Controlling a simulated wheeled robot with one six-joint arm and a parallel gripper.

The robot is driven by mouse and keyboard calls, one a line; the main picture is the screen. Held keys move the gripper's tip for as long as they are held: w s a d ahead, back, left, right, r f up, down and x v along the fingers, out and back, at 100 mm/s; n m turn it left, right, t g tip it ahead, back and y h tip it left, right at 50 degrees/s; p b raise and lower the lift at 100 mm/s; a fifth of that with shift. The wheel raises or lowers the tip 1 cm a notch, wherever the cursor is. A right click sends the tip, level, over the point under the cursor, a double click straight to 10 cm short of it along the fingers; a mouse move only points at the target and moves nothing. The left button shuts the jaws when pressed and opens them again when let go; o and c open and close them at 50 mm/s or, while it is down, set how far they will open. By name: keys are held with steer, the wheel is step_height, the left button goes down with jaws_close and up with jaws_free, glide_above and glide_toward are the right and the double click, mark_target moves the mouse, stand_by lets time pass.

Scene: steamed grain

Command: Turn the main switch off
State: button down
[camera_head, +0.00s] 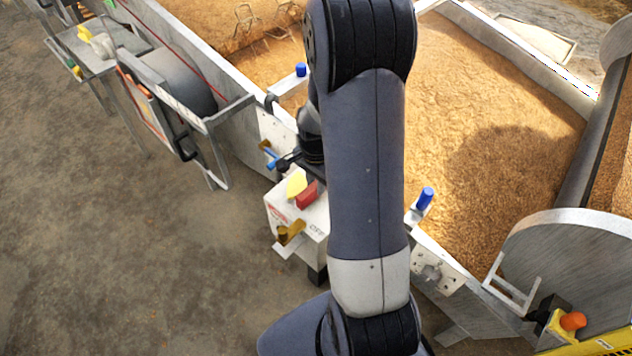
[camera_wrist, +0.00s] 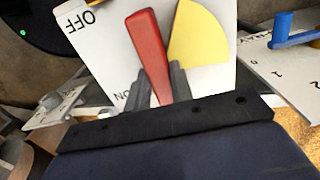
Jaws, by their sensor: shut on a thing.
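The main switch is a red lever (camera_head: 307,195) on a white box (camera_head: 283,209), beside a yellow plate (camera_head: 297,184). In the wrist view the red lever (camera_wrist: 147,45) stands in front of the white panel (camera_wrist: 108,45), next to the yellow plate (camera_wrist: 200,35). "OFF" is printed at the panel's upper left and "ON" lower down, near my fingers. My gripper (camera_wrist: 162,85) is shut on the red lever, with its dark fingertips on either side of the lever's lower part. In the head view my arm hides most of the gripper.
A brass handle (camera_head: 290,232) sticks out of the box's front. A blue handle (camera_head: 270,157) is close behind; it also shows in the wrist view (camera_wrist: 283,28). A grain trough (camera_head: 490,110) with blue knobs lies behind.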

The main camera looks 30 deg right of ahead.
steer(key=c, duration=1.2)
jaws_free()
steer(key=shift+c, duration=0.2)
steer(key=shift+r, duration=0.1)
step_height(320, 180, up, 11)
steer(key=p, duration=0.1)
steer(key=shift+f, duration=0.2)
step_height(320, 180, down, 11)
steer(key=shift+r+b, duration=0.15)
steer(key=shift+b, duration=0.35)
steer(key=shift+n, duration=0.3)
